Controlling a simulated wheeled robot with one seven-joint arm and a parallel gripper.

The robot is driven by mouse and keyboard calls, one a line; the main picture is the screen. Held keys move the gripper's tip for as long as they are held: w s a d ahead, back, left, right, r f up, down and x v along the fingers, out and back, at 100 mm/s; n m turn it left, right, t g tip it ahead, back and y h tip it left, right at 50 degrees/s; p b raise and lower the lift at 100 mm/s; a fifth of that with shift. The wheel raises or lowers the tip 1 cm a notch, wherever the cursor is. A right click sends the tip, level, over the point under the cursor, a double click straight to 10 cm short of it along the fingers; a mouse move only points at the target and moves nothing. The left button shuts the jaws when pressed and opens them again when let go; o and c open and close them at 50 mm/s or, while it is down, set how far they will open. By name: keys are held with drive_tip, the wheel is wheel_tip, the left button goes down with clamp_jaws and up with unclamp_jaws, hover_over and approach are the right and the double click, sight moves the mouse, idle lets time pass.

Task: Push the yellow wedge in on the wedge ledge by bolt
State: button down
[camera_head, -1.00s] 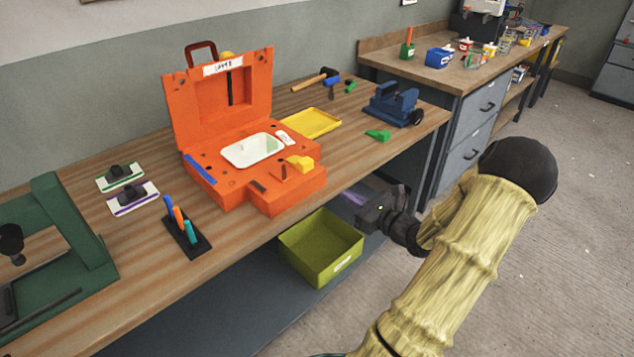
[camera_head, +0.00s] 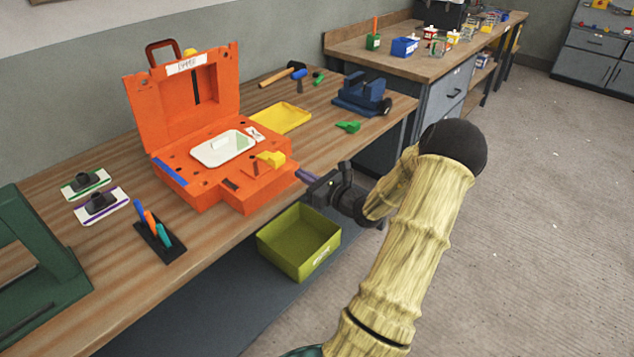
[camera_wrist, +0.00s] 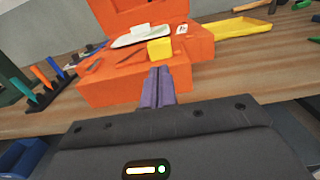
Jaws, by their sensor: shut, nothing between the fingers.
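The yellow wedge (camera_head: 270,159) sits on the front right part of the orange mould (camera_head: 217,195), on its ledge. It also shows in the wrist view as a yellow block (camera_wrist: 160,49). My gripper (camera_head: 302,175) is shut and empty, just in front of and to the right of the mould. In the wrist view its purple fingers (camera_wrist: 158,88) are together and point toward the wedge, apart from it. I cannot make out the bolt clearly beside the wedge.
A green bin (camera_head: 299,243) stands below the bench edge. A yellow tray (camera_head: 281,119), a green wedge (camera_head: 348,127) and a blue vise (camera_head: 361,95) are behind and right of the mould. A pen holder (camera_head: 161,244) is at the left.

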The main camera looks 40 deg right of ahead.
sight(281, 162)
drive_tip(key=w, duration=0.6)
drive_tip(key=shift+a, duration=0.2)
drive_tip(key=shift+w+a, duration=0.15)
drive_tip(key=shift+w, duration=1.6)
drive_tip(key=shift+s, duration=0.1)
drive_tip(key=s+d, duration=0.1)
drive_tip(key=s, duration=1.3)
